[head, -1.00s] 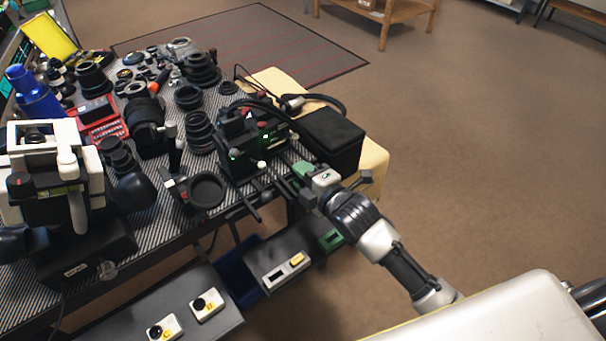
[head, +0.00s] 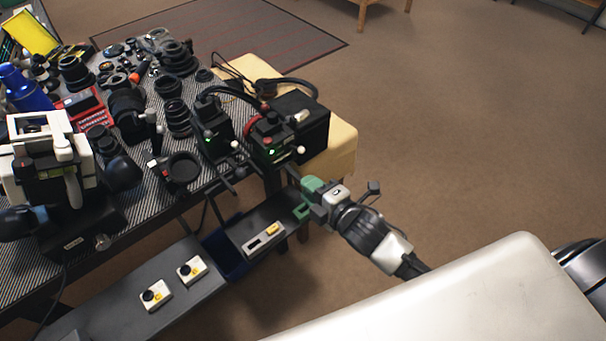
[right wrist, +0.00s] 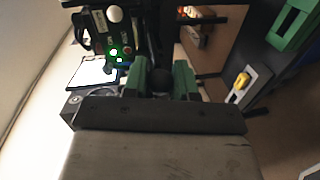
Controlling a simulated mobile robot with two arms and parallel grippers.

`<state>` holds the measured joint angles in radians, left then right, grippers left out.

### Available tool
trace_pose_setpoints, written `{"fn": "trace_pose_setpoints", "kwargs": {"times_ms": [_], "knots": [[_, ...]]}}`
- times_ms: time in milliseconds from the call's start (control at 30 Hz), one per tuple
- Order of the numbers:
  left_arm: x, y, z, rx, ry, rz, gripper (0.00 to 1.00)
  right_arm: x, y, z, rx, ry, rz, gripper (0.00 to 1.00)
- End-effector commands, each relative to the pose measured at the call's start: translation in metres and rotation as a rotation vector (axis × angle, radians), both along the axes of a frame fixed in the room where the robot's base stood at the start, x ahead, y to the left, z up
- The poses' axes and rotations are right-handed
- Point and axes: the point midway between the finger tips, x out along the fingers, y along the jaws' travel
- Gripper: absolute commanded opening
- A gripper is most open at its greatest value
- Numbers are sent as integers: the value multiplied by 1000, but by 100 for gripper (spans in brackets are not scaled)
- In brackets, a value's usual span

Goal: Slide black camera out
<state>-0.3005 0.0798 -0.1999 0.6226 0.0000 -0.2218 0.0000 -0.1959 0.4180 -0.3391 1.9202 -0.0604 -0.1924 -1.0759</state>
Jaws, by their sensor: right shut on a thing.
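The black camera unit (head: 268,150), with a green light and red and white knobs, appears to be the boxy one at the right end of the table. It stands apart from a similar black unit (head: 212,135) to its left. My right gripper (head: 309,192), with green fingers, is just below and right of it. In the right wrist view the fingers (right wrist: 162,82) are shut on a dark round knob (right wrist: 160,79); its link to the camera unit (right wrist: 112,38) is partly hidden. My left gripper is out of view.
A black box (head: 302,122) stands on a pale yellow surface (head: 343,145) behind the unit. Lenses crowd the striped table (head: 150,215). A low grey shelf (head: 120,300) with small white boxes runs along the front. Floor to the right is clear.

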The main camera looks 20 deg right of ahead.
Motion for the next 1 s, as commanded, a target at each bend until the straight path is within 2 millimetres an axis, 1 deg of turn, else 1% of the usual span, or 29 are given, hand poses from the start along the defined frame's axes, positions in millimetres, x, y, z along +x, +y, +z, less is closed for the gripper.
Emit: {"fn": "trace_pose_setpoints", "kwargs": {"times_ms": [100, 367, 400, 533, 567, 867, 1000], "knots": [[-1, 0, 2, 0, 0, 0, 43, -4, -1, 0, 1, 1, 0, 0], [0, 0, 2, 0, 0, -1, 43, -4, -1, -1, 0, 2, 0, 0], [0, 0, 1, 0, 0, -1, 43, -4, -1, -2, 0, 2, 0, 30], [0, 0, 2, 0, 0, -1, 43, -4, -1, -1, 1, 1, 0, 50], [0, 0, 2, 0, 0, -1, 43, -4, -1, -1, 1, 0, 0, 52], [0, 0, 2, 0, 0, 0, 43, -5, -2, 1, 2, -2, 0, 52], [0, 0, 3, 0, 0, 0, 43, -17, -7, 2, 0, -1, 0, 52]]}}
